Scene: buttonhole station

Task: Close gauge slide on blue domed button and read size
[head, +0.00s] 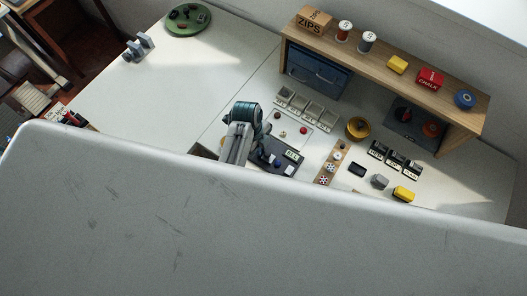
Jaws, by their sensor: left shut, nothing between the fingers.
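The gauge (285,168) looks like a dark flat plate with a small light readout (292,156) on the white table. A small blue spot on it, perhaps the blue domed button (277,163), shows beside my left gripper. My left gripper (266,156) is shut and empty, pointing down at the left end of the gauge. Its arm covers part of the gauge, and I cannot tell whether the fingers touch the slide. The slide's position and the readout are too small to make out. My right gripper is not in view.
A light tray (299,121) with red and dark buttons lies behind the gauge. A wooden shelf (390,72) spans the back. The table's left part is mostly clear. The lower half of the view is blocked.

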